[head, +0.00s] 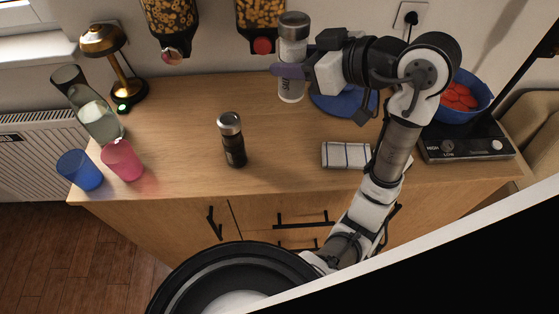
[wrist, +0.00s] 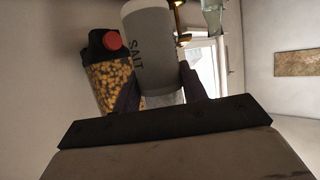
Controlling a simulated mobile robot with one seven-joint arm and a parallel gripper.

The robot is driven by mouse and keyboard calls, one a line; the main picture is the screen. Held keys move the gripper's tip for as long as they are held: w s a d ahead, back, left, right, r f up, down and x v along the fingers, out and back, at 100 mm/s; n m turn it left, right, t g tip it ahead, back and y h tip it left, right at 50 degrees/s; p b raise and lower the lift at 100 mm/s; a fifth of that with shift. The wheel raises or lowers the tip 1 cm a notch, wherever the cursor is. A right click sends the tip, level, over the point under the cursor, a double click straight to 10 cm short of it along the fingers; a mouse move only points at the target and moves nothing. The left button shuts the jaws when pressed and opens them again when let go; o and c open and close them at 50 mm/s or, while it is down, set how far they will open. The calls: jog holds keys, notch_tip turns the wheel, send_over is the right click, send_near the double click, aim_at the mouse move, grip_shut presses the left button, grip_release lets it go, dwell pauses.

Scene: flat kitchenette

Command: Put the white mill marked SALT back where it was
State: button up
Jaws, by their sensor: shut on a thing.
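In the wrist view the mill (wrist: 152,45) sits between the two fingers (wrist: 160,92), with the word SALT readable. A dark mill (head: 232,140) with a metal top stands alone near the counter's middle.
Two dispensers (head: 172,24) hang on the back wall. A lamp (head: 118,62), glass vase (head: 90,108), blue cup (head: 80,170) and pink cup (head: 122,160) stand left. Counter (head: 180,120) between is clear.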

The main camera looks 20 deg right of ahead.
jog(key=shift+s+a+f, duration=0.15)
jog(key=shift+a+f, duration=0.1)
jog(key=shift+f, duration=0.05)
notch_tip(320, 180, down, 20)
jog(key=shift+r+b, duration=0.2)
jog(key=shift+b, duration=0.1)
jog(key=shift+f, duration=0.15)
jog(key=o, duration=1.1)
jog(key=shift+o, duration=0.2)
jog(key=shift+s+d+r, duration=0.1)
jog(key=shift+r, duration=0.1)
jog(key=b+v, duration=0.1)
jog(key=v, duration=1)
jog(key=shift+s+b, duration=0.3)
jog(key=shift+b, duration=0.1)
jog(key=shift+d+r, duration=0.1)
jog(key=shift+d, duration=0.05)
